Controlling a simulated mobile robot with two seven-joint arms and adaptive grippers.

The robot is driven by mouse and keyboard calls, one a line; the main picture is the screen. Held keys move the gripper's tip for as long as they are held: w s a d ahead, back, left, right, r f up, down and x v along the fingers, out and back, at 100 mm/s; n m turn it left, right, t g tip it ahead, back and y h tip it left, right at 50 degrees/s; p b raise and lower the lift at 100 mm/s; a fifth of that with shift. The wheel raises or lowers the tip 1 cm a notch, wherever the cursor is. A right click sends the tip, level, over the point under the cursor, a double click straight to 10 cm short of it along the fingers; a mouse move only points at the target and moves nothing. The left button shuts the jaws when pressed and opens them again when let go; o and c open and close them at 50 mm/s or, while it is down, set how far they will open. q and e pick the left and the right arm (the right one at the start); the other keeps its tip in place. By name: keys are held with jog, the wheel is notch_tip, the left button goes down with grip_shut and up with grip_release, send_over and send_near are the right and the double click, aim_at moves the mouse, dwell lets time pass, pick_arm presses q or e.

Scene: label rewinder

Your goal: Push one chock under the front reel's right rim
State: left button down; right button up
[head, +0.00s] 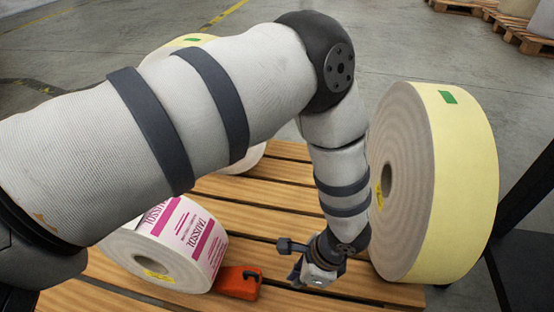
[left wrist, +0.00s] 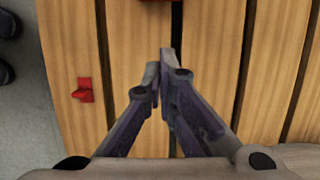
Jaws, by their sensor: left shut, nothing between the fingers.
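In the left wrist view the fingers (left wrist: 160,70) are shut and empty. A red chock (left wrist: 82,92) lies left of them, and another red piece (left wrist: 157,2) is cut off at the top edge. My right gripper is not seen.
A large yellow reel (head: 455,185) stands on edge at the pallet's right, close to my left wrist. Another reel (head: 190,40) is mostly hidden behind my arm. A black frame (head: 520,265) stands at far right. Bare planks lie between the reels.

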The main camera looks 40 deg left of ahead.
aim_at(256, 281)
pick_arm(q)
jog(key=b+x, duration=0.3)
jog(key=x, duration=0.5)
jog(key=shift+s+d+f, duration=0.15)
jog(key=a, duration=0.1)
jog(key=s+a, duration=0.1)
jog(key=a, duration=0.1)
jog(key=shift+s, duration=0.35)
jog(key=shift+s+a, duration=0.2)
jog(key=shift+a, duration=0.05)
jog(key=a+p, duration=0.1)
jog(key=p, duration=0.1)
jog(key=s+a+p, duration=0.1)
jog(key=shift+s+a+r+p, duration=0.35)
jog(key=shift+a+r, duration=0.05)
jog(key=shift+s+a, duration=0.15)
jog(key=shift+a, duration=0.1)
jog(key=shift+f, duration=0.3)
